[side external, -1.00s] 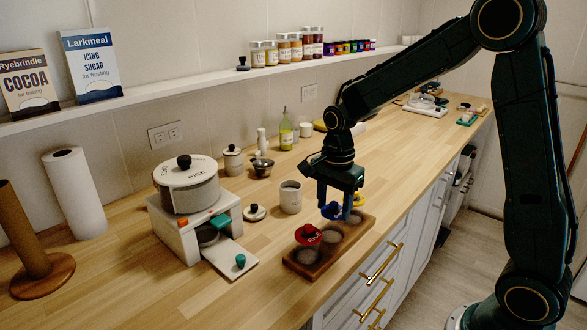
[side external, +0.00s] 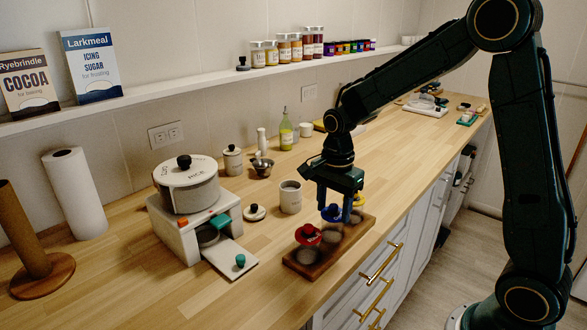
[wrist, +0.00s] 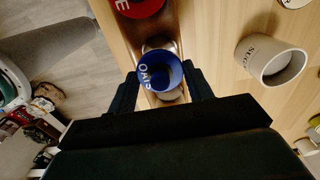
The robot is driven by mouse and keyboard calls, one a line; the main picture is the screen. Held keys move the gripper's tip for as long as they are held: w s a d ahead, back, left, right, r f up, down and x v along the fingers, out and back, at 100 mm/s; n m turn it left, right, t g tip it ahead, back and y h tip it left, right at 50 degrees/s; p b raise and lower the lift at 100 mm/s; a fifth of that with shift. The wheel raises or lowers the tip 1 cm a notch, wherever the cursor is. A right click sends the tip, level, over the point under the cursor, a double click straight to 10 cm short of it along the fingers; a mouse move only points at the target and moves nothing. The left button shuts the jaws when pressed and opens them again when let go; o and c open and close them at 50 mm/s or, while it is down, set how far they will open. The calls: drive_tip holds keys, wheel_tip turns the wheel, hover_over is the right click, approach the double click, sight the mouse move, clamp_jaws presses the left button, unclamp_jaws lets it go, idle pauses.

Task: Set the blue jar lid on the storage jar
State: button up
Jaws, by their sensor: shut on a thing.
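The blue jar lid (side external: 332,213) is at the wooden lid rack (side external: 302,270), between the fingers of my gripper (side external: 334,213). In the wrist view the blue lid (wrist: 160,72) shows as a round blue piece with pale letters, and my gripper (wrist: 161,80) is shut on it from both sides. Whether the lid still touches the rack is hard to tell. The storage jar (side external: 291,197) is a pale, open-topped jar standing upright on the counter, left of and behind my gripper. The jar (wrist: 268,66) also shows right of the lid in the wrist view, with lettering on its side.
A red lid (side external: 308,235) and a yellow lid (side external: 358,199) sit at the rack on either side of my gripper. A pale lid (side external: 254,212) lies left of the jar. A white stand with a pot (side external: 190,187) is farther left.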

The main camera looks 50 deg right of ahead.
drive_tip(key=shift+f, duration=0.1)
drive_tip(key=o, duration=1.5)
drive_tip(key=shift+r, duration=3.45)
drive_tip(key=shift+r, duration=0.1)
